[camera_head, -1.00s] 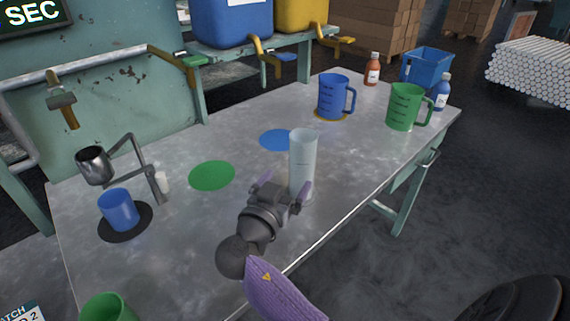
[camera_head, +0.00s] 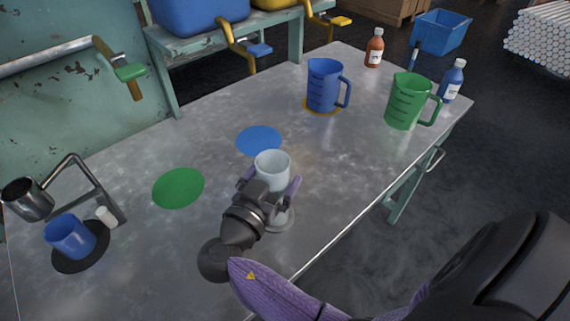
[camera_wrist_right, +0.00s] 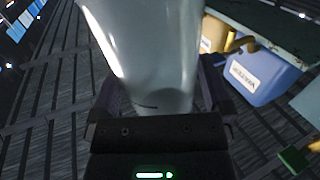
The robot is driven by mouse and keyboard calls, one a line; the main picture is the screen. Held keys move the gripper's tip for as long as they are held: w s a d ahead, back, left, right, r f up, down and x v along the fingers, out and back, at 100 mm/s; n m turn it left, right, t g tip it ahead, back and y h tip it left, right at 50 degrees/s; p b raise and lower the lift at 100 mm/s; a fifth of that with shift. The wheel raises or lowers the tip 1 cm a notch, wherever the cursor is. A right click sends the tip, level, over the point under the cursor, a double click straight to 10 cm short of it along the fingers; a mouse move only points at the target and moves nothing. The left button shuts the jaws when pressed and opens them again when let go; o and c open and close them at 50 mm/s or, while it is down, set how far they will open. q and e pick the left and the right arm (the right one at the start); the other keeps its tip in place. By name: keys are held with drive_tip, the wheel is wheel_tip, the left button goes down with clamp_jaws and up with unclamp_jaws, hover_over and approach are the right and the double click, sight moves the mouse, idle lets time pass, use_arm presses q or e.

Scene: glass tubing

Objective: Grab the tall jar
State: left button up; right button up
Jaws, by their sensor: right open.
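The tall jar (camera_head: 273,168) is pale and translucent. In the head view it is beside the front edge of the table, with its rim toward me and its lower part hidden behind my right gripper. My right gripper (camera_head: 268,185) is open, with a finger on each side of the jar. In the right wrist view the jar (camera_wrist_right: 150,55) fills the space between the fingers of the right gripper (camera_wrist_right: 160,98). I cannot tell whether the fingers touch it or whether its base rests on the table. My left gripper is not in view.
A grey disc (camera_head: 283,219) lies just below the gripper. Blue (camera_head: 259,140) and green (camera_head: 178,188) discs lie bare. A blue pitcher (camera_head: 323,88), green pitcher (camera_head: 405,102) and bottles stand at the back right. A blue cup (camera_head: 69,238) and metal pot (camera_head: 27,200) are at left.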

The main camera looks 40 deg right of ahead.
drive_tip(key=shift+w+d, duration=0.1)
drive_tip(key=shift+c, duration=0.7)
clamp_jaws()
